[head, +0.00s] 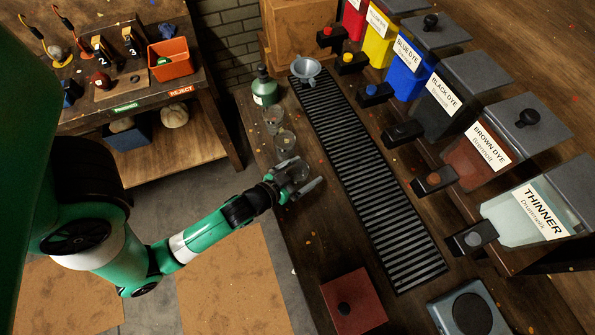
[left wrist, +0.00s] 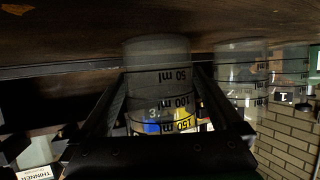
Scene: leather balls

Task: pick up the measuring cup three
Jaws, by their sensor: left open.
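Measuring cup three (head: 299,168) is a clear cup on the bench, the nearest of a row of cups. In the left wrist view the cup (left wrist: 158,75) appears upside down, with ml marks and a "3" on it. My left gripper (head: 302,177) is open, with its fingers on either side of this cup. Gaps seem to show beside the cup, but I cannot tell whether either finger touches it. Two other measuring cups stand behind it, one (head: 286,143) close by and one (head: 273,117) farther back. My right gripper is not in view.
A black slotted grate (head: 365,170) runs along the bench right of the cups. Dye dispensers, with the thinner tank (head: 525,215) nearest, line the right side. A green bottle (head: 264,90) and a funnel (head: 306,69) stand behind. A red box (head: 354,302) lies in front.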

